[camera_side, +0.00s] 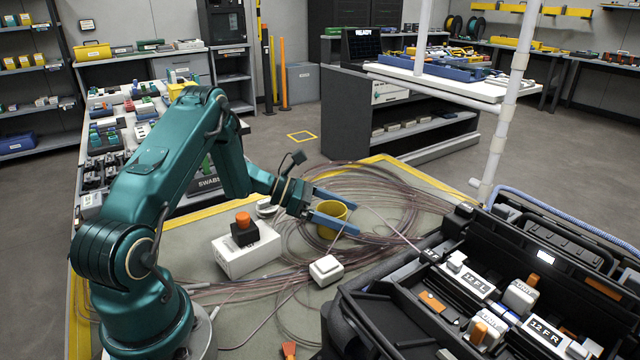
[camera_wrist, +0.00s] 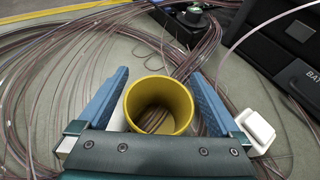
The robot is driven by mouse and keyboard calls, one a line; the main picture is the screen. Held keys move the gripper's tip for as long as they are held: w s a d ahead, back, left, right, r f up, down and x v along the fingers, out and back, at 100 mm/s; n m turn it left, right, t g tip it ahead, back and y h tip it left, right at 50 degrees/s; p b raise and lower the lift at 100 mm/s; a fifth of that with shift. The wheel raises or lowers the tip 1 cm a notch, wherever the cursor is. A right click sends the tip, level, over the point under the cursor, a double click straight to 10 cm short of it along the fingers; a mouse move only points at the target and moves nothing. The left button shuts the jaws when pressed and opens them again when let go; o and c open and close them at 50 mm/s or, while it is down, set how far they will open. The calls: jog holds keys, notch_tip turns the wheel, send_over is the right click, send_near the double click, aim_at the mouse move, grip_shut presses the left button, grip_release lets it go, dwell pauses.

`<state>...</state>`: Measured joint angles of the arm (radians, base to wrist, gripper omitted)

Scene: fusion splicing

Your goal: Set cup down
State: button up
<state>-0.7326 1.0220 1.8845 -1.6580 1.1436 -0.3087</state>
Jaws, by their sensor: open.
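The yellow cup (camera_wrist: 160,106) stands upright between the two blue fingers of my gripper (camera_wrist: 155,95) in the wrist view. Gaps show between the cup and the fingers, with the wider one on the right. The cup's inside shows pinkish cable at its bottom. In the side view the cup (camera_side: 331,213) is partly hidden behind the blue fingers of my gripper (camera_side: 338,210). It is among coils of cable on the grey-green mat (camera_side: 240,310). I cannot tell exactly how its base meets the cables.
Loose cable coils (camera_side: 375,195) spread around the cup. A white box with an orange-knobbed black block (camera_side: 243,231) stands to the left, and a small white box (camera_side: 326,269) sits in front. The open black case (camera_side: 390,315) fills the right front.

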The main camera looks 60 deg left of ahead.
jog(key=v, duration=0.6)
jog(key=shift+a, duration=0.15)
jog(key=shift+s+a+r, duration=0.2)
jog(key=shift+s+r, duration=0.15)
jog(key=shift+s, duration=0.15)
jog(key=s+d+r+m+g, duration=0.3)
jog(key=d+r+m+g, duration=0.1)
jog(key=d+m, duration=0.3)
jog(key=s+d+r+m+g, duration=0.2)
jog(key=d+r+m+g, duration=0.1)
jog(key=d+m, duration=0.4)
jog(key=s+d+r+m+t+y, duration=0.1)
jog(key=s+d+r+m+y, duration=0.2)
jog(key=s+m+y, duration=0.5)
jog(key=shift+s+r+m+t, duration=0.45)
jog(key=shift+s+m, duration=1.85)
jog(key=shift+m, duration=1.3)
jog(key=shift+d, duration=0.1)
